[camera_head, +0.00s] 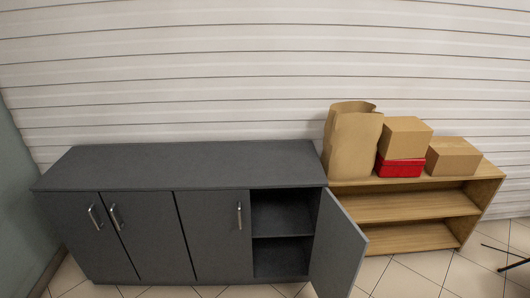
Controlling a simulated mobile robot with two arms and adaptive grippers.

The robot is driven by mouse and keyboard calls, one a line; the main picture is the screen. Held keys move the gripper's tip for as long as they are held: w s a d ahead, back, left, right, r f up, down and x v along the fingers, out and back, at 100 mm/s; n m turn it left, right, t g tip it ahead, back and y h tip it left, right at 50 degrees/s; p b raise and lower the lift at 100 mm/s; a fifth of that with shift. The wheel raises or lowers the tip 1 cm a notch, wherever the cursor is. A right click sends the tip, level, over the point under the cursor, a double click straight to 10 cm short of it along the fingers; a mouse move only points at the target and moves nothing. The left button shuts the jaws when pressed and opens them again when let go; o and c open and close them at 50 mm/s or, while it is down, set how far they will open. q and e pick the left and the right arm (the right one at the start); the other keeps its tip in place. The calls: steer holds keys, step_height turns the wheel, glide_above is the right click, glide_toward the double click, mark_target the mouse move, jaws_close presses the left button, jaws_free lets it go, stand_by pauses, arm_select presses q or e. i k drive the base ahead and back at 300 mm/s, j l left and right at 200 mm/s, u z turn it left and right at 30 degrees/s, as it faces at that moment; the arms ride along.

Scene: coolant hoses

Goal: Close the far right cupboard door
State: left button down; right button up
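A dark grey cupboard (185,165) stands against the white slatted wall. Its far right door (337,248) is swung wide open, sticking out toward me from the right side, and its handle is not visible. The open compartment (281,222) shows one shelf and looks empty. The three other doors, the left one (80,238), the second (145,235) and the third (213,235), are closed, each with a silver handle. Neither of my grippers is in view.
A low wooden shelf (420,207) stands right of the cupboard, holding a paper bag (352,145), a red box (400,168) and two cardboard boxes (406,138). A thin black object (512,263) is at the right edge. Tiled floor (410,280) shows in front.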

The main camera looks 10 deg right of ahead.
mark_target(340, 247)
steer(key=i+l+u, duration=0.1)
steer(key=l, duration=0.4)
steer(key=i+l+u, duration=0.1)
steer(key=l, duration=0.35)
steer(key=i+l+u, duration=0.1)
steer(key=l, duration=0.4)
